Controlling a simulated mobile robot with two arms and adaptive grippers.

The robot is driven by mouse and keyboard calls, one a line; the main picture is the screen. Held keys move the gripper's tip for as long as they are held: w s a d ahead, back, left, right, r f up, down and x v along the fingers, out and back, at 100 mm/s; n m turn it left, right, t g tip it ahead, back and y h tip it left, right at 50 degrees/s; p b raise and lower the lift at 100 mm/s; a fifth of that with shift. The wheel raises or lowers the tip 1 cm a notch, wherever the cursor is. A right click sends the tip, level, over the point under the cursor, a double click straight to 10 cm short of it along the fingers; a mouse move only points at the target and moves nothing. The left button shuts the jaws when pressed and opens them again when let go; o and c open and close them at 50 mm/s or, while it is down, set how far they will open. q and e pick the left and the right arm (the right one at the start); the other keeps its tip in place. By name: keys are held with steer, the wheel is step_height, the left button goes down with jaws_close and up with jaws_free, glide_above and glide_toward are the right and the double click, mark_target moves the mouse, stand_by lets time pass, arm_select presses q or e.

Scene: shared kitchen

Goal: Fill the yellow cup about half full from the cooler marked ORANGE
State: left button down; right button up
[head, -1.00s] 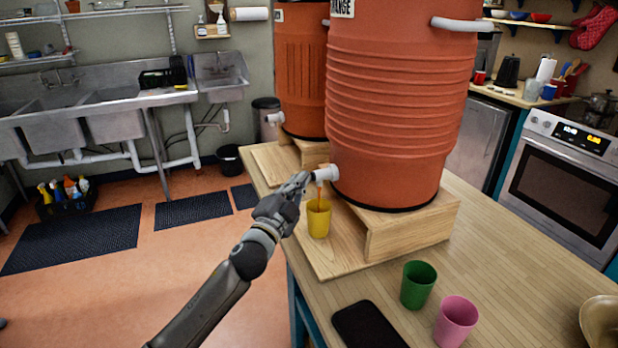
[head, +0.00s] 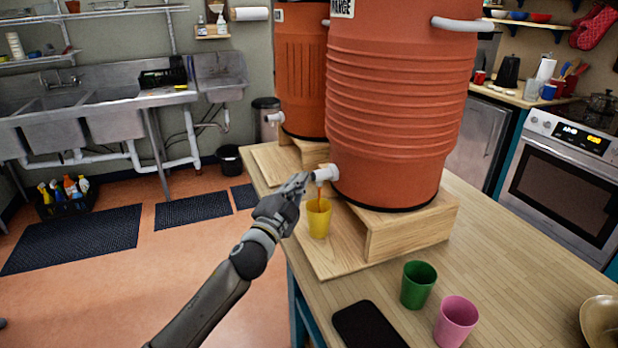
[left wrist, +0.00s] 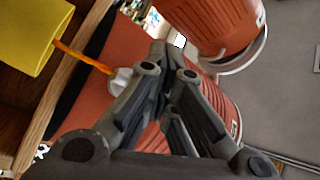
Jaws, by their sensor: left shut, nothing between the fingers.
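The orange cooler (head: 400,120) with a partly cut-off label stands on a wooden riser on the table. Its white spigot (head: 326,173) points left, and an orange stream (head: 319,192) runs from it into the yellow cup (head: 318,222) upright below. The stream also shows in the left wrist view (left wrist: 85,57), beside the yellow cup (left wrist: 32,35). The level in the cup is hidden. My left gripper (head: 302,179) is shut and empty, its fingertips at the spigot. My right gripper is out of view.
A second orange cooler (head: 300,75) stands behind. A green cup (head: 418,285), a pink cup (head: 456,322), a black flat object (head: 368,328) and a tan bowl (head: 601,320) sit on the near table. The table's middle right is clear.

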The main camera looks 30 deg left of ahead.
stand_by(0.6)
arm_select(q)
steer(key=shift+s+a, duration=0.55)
steer(key=shift+s, duration=0.15)
steer(key=s+a, duration=0.3)
steer(key=shift+s+a+p, duration=0.15)
steer(key=shift+s+p, duration=0.2)
steer(key=shift+s, duration=0.05)
stand_by(0.3)
